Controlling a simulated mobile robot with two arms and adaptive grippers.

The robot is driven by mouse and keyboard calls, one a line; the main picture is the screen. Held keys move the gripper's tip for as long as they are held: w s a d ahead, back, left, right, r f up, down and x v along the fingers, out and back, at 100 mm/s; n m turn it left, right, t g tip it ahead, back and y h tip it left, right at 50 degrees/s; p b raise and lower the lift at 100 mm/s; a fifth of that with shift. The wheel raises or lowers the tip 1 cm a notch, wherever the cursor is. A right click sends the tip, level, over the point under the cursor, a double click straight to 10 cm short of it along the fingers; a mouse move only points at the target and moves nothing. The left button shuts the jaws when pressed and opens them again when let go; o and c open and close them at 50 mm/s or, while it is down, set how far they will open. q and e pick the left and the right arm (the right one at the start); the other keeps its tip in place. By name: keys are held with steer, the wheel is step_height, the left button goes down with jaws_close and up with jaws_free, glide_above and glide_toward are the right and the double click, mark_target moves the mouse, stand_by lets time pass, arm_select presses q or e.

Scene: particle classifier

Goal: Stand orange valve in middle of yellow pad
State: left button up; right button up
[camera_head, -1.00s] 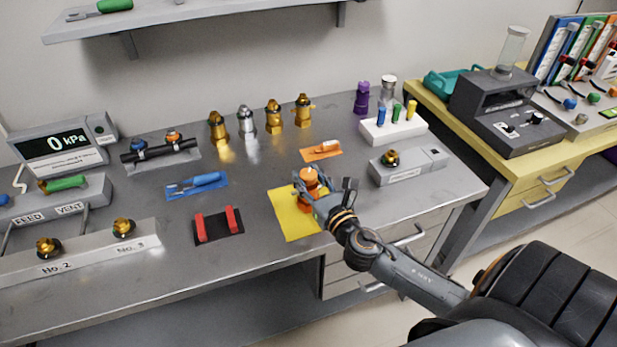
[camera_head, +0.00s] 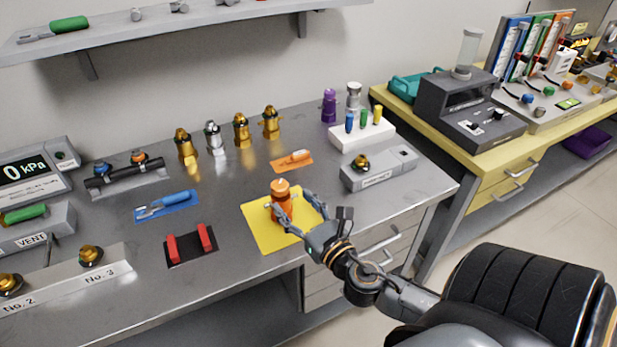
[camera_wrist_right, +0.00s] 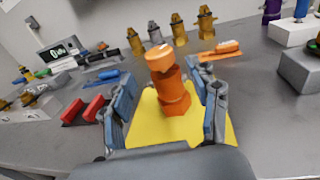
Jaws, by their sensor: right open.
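The orange valve (camera_head: 281,200) stands upright on the yellow pad (camera_head: 268,235), near the pad's middle and a little toward its back edge. My right gripper (camera_head: 298,206) is open, with its fingers reaching toward the valve from the right front. In the right wrist view the valve (camera_wrist_right: 170,85) stands between the two spread fingers of the gripper (camera_wrist_right: 166,105), with visible gaps on both sides. The yellow pad (camera_wrist_right: 148,128) shows beneath it. My left gripper is not in view.
A black mat with red holders (camera_head: 191,246) lies left of the pad. A blue tool mat (camera_head: 166,206) and an orange mat (camera_head: 291,161) lie behind. Several brass and silver valves (camera_head: 241,131) stand at the back. A grey block (camera_head: 379,169) sits right.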

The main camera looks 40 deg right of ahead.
steer(key=shift+s+a+b, duration=0.15)
steer(key=shift+s+b, duration=0.2)
steer(key=shift+s, duration=0.95)
steer(key=shift+s+a+b, duration=0.15)
steer(key=shift+s+b, duration=0.15)
steer(key=shift+s, duration=1)
steer(key=shift+f, duration=0.1)
